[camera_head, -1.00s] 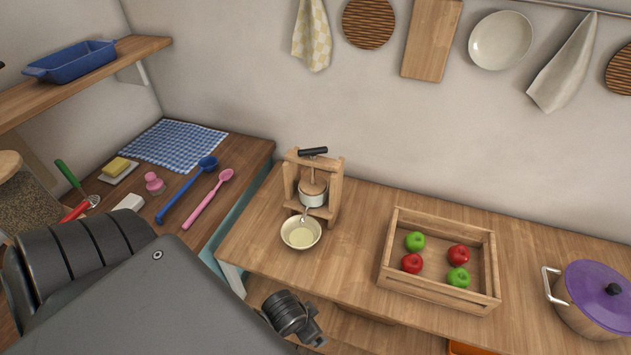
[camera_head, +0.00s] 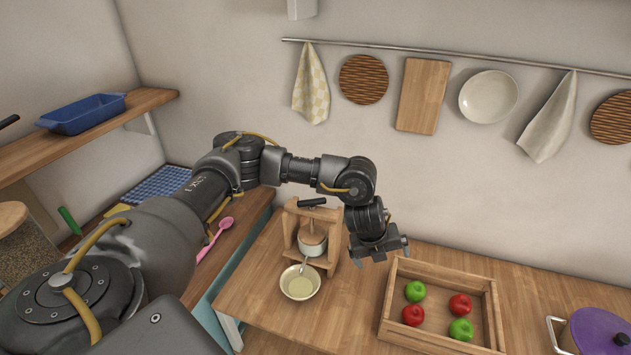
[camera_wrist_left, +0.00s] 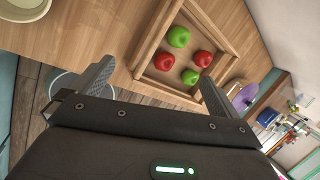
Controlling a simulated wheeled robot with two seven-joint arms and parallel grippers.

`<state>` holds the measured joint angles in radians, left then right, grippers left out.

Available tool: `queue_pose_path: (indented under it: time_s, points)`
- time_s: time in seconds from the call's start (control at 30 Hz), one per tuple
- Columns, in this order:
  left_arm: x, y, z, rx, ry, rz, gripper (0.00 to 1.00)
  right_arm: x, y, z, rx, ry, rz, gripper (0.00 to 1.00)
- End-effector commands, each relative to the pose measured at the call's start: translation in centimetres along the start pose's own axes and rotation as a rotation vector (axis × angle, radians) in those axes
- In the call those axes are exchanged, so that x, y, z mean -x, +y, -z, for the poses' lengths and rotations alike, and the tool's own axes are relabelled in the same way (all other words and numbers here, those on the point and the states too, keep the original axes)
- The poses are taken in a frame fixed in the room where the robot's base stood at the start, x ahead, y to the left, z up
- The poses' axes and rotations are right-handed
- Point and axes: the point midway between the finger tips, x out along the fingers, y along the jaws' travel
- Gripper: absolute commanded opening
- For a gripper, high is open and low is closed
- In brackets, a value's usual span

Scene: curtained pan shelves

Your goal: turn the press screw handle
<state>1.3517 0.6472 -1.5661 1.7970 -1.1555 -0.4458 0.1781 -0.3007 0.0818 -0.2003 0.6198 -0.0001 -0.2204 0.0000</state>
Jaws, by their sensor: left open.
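The wooden press (camera_head: 314,236) stands on the counter against the wall, with a metal pot in its frame. Its black screw handle (camera_head: 312,202) lies roughly level on top of the screw. A cream bowl (camera_head: 300,282) of pale liquid sits in front of it. My left gripper (camera_head: 382,258) is just right of the press, below handle height, pointing down. In the left wrist view its fingers (camera_wrist_left: 155,92) are spread and empty, with the apple crate beyond them. The press is not in the left wrist view. My right gripper is not seen.
A wooden crate (camera_head: 488,284) with red and green apples stands right of the press. A purple-lidded pot (camera_head: 598,330) is at far right. A pink spoon (camera_head: 214,240) lies on the left counter. A blue dish (camera_head: 82,114) sits on the shelf. Towels and boards hang above.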

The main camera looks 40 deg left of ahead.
Motion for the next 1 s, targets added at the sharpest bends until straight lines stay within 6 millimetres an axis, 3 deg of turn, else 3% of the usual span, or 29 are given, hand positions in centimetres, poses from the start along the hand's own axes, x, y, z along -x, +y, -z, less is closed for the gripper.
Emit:
queue_pose_path:
  time_s: [0.03, 0.1, 0.2, 0.33, 0.53, 1.0]
  points:
    - [2.3, 1.4, -3.8, -0.009, -0.059, -0.063, 1.00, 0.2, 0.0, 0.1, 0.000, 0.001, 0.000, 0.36]
    - [5.0, 3.7, -7.8, -0.004, -0.116, -0.155, 1.00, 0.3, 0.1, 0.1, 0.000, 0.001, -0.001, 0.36]
    - [8.6, 6.5, -12.0, 0.023, -0.177, -0.257, 1.00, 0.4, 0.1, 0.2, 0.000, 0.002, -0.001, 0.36]
    - [12.4, 9.3, -15.3, 0.066, -0.227, -0.348, 1.00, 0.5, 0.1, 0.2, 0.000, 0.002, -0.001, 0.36]
    - [14.8, 11.2, -17.0, 0.103, -0.252, -0.402, 1.00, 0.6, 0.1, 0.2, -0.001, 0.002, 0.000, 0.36]
    - [14.8, 11.2, -17.1, 0.103, -0.253, -0.404, 1.00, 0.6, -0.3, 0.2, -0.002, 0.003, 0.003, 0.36]
